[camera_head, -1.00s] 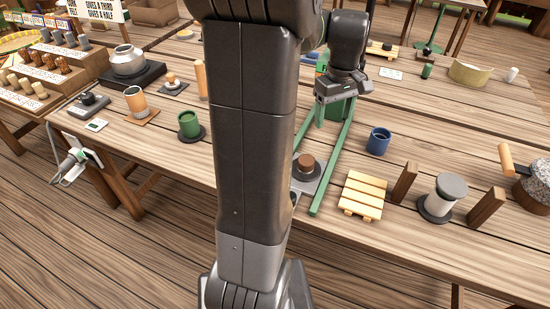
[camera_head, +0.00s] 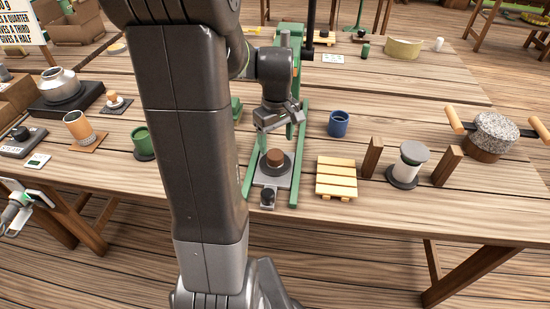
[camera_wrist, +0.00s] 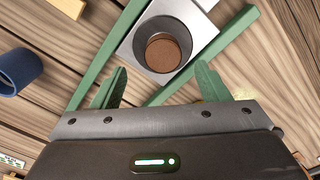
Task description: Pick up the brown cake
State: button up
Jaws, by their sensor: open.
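The brown cake (camera_head: 275,157) is a short brown cylinder. It sits on a dark round dish (camera_head: 284,167) on a light metal plate between two green rails. In the wrist view the cake (camera_wrist: 163,53) is at upper middle, ahead of my fingers. My gripper (camera_wrist: 160,85) has its two green fingers apart with nothing between them. In the head view my gripper (camera_head: 268,138) is just above and behind the cake, pointing down. It looks apart from the cake.
Green rails (camera_head: 301,150) flank the plate. A slatted wooden rack (camera_head: 336,178) and a blue cup (camera_head: 338,123) stand to the right; a green cup (camera_head: 143,142) stands to the left. A green upright (camera_head: 290,55) rises behind.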

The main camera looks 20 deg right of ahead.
aim_at(275, 154)
jog(key=f, duration=0.5)
jog(key=shift+a, duration=0.2)
jog(key=shift+r, duration=0.1)
jog(key=c, duration=1.1)
